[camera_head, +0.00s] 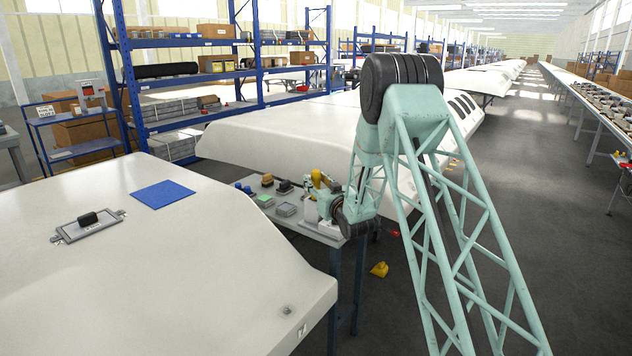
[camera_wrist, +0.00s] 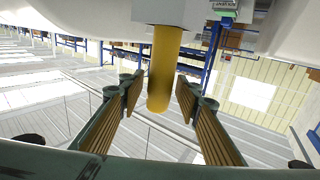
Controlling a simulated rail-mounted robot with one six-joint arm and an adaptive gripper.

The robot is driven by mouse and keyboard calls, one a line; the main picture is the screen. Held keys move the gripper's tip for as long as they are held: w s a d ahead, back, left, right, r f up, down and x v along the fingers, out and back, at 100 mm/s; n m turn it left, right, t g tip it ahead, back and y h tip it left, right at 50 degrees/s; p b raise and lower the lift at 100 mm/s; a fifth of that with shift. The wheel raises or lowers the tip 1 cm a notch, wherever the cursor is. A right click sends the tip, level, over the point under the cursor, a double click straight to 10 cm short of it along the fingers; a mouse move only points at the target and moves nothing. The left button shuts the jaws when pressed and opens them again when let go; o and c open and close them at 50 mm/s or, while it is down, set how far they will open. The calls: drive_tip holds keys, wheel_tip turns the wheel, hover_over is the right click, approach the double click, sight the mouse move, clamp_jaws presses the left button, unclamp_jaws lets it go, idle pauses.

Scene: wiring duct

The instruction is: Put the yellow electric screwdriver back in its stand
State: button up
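A yellow cylinder (camera_wrist: 164,65), which looks like the screwdriver's body, lies between the two fingers of my gripper (camera_wrist: 160,88) in the wrist view. Its far end meets a pale grey block (camera_wrist: 158,11); I cannot tell if that is the stand. The fingers flank the cylinder and a narrow gap shows beside it, so the gripper looks open. In the head view my gripper (camera_head: 329,204) is low over the small workbench (camera_head: 302,226), partly hidden by my arm. A small yellow shape (camera_head: 317,178) shows just behind it, too small to identify surely.
Small boxes and a green-topped block (camera_head: 264,200) stand on the bench left of my gripper. A large white panel (camera_head: 120,250) with a blue mat (camera_head: 163,194) fills the left front. Another white panel (camera_head: 270,135) lies behind.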

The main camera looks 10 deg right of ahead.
drive_tip(key=shift+o, duration=0.5)
drive_tip(key=shift+f, duration=0.1)
drive_tip(key=shift+s, duration=0.4)
drive_tip(key=s+d, duration=0.2)
drive_tip(key=s, duration=0.9)
idle(0.5)
drive_tip(key=s+r+g+h, duration=0.2)
drive_tip(key=s+r+g, duration=0.1)
drive_tip(key=s+r, duration=0.65)
drive_tip(key=s+d+r+m+g+h, duration=0.1)
drive_tip(key=s+r+g, duration=0.1)
drive_tip(key=s+r, duration=0.35)
drive_tip(key=s+r+g, duration=0.2)
drive_tip(key=s, duration=0.6)
drive_tip(key=s+a+r+m+g, duration=0.1)
drive_tip(key=s+a+g, duration=0.2)
drive_tip(key=s, duration=4.7)
drive_tip(key=g, duration=0.3)
drive_tip(key=shift+r+g+p, duration=0.35)
drive_tip(key=shift+g, duration=0.05)
